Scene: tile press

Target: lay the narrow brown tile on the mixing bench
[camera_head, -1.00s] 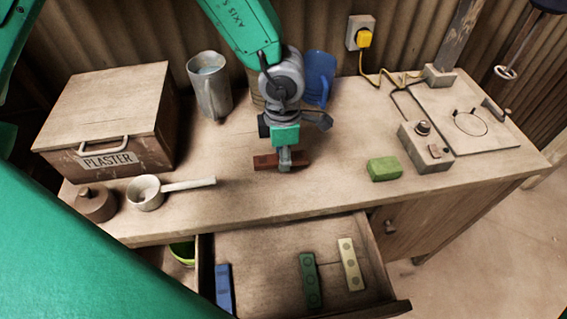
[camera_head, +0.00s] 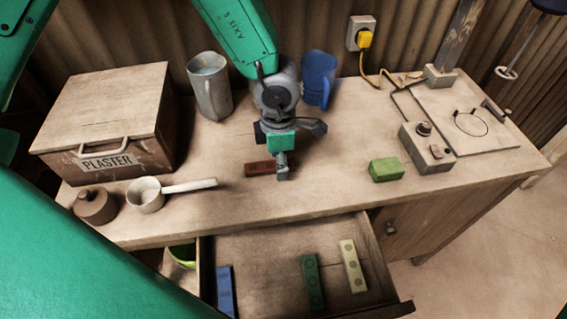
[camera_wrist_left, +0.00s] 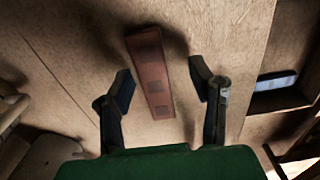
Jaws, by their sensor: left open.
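The narrow brown tile (camera_head: 260,168) lies on the wooden mixing bench (camera_head: 330,190), just behind the open drawer. It is reddish brown with darker square marks on its face, which show in the left wrist view (camera_wrist_left: 150,72). My left gripper (camera_head: 282,174) is low over the bench at the tile's right end, hiding part of it. In the left wrist view, its fingers (camera_wrist_left: 163,85) are spread on either side of the tile, with a gap on each side. My right gripper is not in view.
An open drawer (camera_head: 385,300) below holds blue, green and cream tiles. A green block (camera_head: 386,169) and a switch box (camera_head: 426,147) stand to the right. A ladle (camera_head: 147,196), plaster box (camera_head: 110,120), grey jug (camera_head: 210,88) and blue jug (camera_head: 318,78) surround the work area.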

